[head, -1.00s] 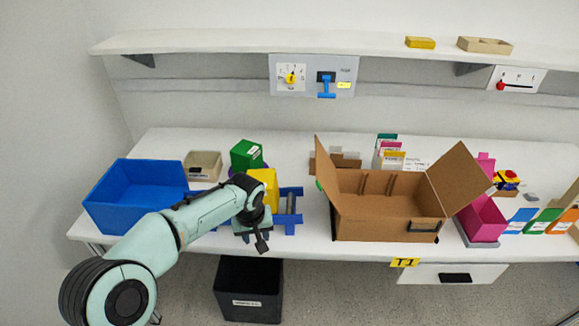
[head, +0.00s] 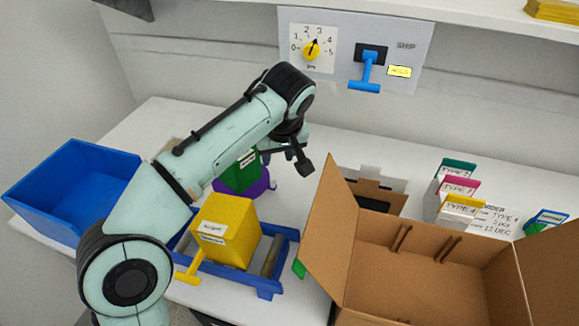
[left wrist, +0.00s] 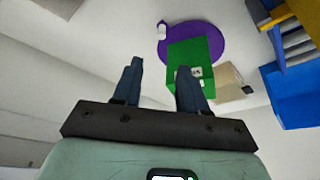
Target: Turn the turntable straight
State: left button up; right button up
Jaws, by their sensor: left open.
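The turntable is a purple disc (head: 258,188) on the table, with a green box (head: 238,178) standing on it. In the head view my left forearm hides much of both. In the left wrist view the purple disc (left wrist: 214,43) and the green box (left wrist: 182,55) lie beyond the fingers, and a small white piece (left wrist: 162,28) shows at the disc's edge. My left gripper (head: 285,160) is open and empty, above the table near the green box. It also shows in the left wrist view (left wrist: 161,68), one fingertip overlapping the box's picture. My right gripper is not in view.
A yellow box (head: 225,230) sits on a blue stand (head: 265,285) in front of the turntable. A blue bin (head: 70,190) is at the left. An open cardboard box (head: 430,270) stands right. A wall panel has a yellow dial (head: 311,49) and a blue lever (head: 366,75).

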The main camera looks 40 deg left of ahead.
pick_arm(q)
jog(key=b, duration=0.3)
send_over(273, 178)
jog(key=s+d, duration=0.2)
jog(key=f, duration=0.8)
jog(key=shift+w+a, duration=0.2)
jog(key=b+x, duration=0.1)
jog(key=x, duration=0.2)
jog(key=shift+w+a+f, duration=0.1)
jog(key=shift+w+f, duration=0.1)
jog(key=shift+f, duration=0.1)
jog(key=shift+w+a+f+b, duration=0.15)
jog(key=shift+a+f+b, duration=0.05)
jog(key=shift+f+b, duration=0.25)
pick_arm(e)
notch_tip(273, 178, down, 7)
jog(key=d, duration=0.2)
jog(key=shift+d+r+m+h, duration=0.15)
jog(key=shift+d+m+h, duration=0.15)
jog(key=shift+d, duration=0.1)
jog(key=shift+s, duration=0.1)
pick_arm(q)
grip_shut()
